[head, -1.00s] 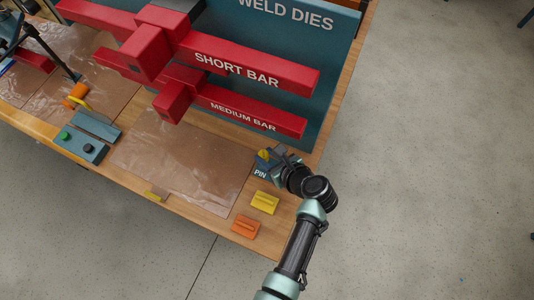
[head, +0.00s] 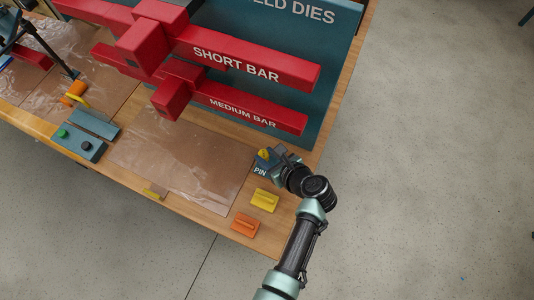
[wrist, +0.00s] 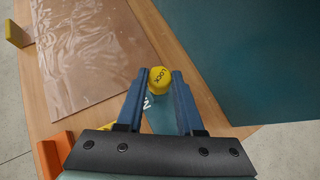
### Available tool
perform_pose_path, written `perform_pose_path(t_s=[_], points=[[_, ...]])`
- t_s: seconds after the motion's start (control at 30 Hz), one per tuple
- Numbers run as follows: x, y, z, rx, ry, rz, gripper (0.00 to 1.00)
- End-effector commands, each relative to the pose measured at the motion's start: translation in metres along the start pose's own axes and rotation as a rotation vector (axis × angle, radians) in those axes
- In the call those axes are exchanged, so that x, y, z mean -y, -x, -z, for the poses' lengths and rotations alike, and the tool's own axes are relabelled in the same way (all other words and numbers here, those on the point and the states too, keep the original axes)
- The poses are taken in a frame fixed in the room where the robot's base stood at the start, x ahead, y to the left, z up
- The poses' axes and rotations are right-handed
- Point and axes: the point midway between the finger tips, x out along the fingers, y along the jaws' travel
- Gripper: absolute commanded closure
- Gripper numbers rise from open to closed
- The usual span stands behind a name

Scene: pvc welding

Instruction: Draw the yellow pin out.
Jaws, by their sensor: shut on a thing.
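The yellow pin (wrist: 159,79) shows its round head, marked "LOCK", between my fingertips in the wrist view. In the head view the yellow pin (head: 263,154) is a small spot beside my gripper (head: 276,156). My gripper (wrist: 160,84) is shut on the pin's head, with a blue finger on each side of it. The pin is at a teal block (head: 260,169) labelled "PIN" on the wooden table. The lower part of the pin is hidden, so I cannot tell how deep it sits.
Red bars (head: 230,55) marked "SHORT BAR" and "MEDIUM BAR" jut out near the teal weld dies board (head: 335,60). A yellow block (head: 265,200) and an orange block (head: 245,224) lie near the table's front edge. A clear sheet (head: 180,165) covers the table to the left.

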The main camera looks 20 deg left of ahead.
Motion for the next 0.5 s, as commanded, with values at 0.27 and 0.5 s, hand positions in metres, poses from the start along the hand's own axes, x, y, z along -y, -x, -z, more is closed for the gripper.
perform_pose_path(t_s=[0.27,0.5], points=[[0.0001,-0.0050,0.0061,0.000,-0.001,0.000,1.00],[0.0000,-0.0088,0.0108,0.000,0.000,0.000,1.00]])
